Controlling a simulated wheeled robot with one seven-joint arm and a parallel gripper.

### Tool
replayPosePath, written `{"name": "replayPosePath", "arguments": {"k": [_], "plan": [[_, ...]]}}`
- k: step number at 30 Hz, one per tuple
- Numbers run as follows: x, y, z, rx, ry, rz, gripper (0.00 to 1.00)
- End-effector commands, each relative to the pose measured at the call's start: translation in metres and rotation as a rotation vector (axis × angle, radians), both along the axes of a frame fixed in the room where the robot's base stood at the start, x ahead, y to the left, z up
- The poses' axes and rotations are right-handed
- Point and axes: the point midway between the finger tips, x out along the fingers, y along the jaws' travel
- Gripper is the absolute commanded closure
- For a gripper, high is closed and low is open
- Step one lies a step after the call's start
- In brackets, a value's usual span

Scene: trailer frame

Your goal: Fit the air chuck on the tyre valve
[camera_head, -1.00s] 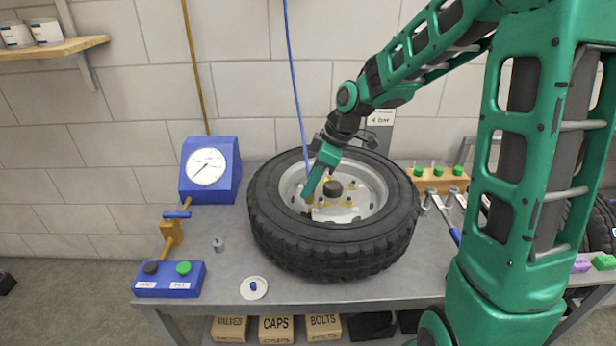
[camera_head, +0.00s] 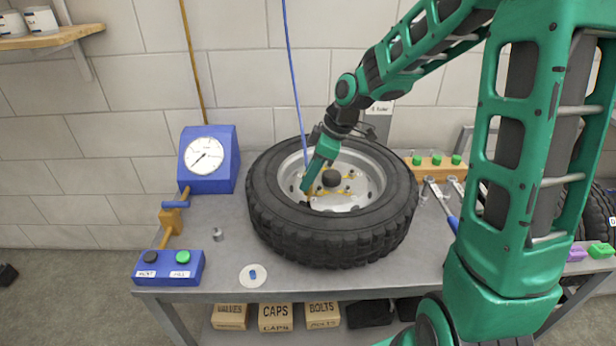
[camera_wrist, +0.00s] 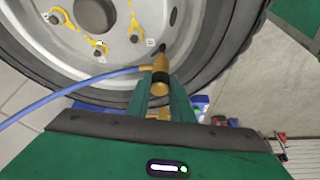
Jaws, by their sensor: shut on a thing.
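The tyre (camera_head: 285,238) lies flat on the grey bench, its pale wheel rim (camera_head: 362,190) facing up. My gripper (camera_head: 307,187) reaches down inside the left part of the rim. It is shut on the brass air chuck (camera_head: 309,191). In the wrist view, the air chuck (camera_wrist: 160,72) stands between the fingers of my gripper (camera_wrist: 160,98), its tip pointing toward the rim edge. A short dark tyre valve (camera_wrist: 164,49) shows right at its tip. I cannot tell whether they touch or are joined. In the head view the valve is hidden.
A blue hose (camera_head: 295,80) hangs from above to the chuck. A gauge box (camera_head: 222,175), a button box (camera_head: 168,268), a small metal cap (camera_head: 218,234) and a white disc (camera_head: 253,282) stand left of the tyre. Wrenches (camera_head: 440,196) and a wooden rack (camera_head: 432,173) lie right.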

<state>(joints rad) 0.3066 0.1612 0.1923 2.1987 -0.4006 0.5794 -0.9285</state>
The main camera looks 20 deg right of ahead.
Motion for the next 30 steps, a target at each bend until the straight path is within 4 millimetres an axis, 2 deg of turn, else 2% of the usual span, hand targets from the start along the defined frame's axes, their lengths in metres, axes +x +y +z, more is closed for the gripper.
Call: {"name": "replayPosePath", "arguments": {"k": [30], "plan": [[0.0,0.0,-0.029,0.0,0.001,0.0,1.0]]}}
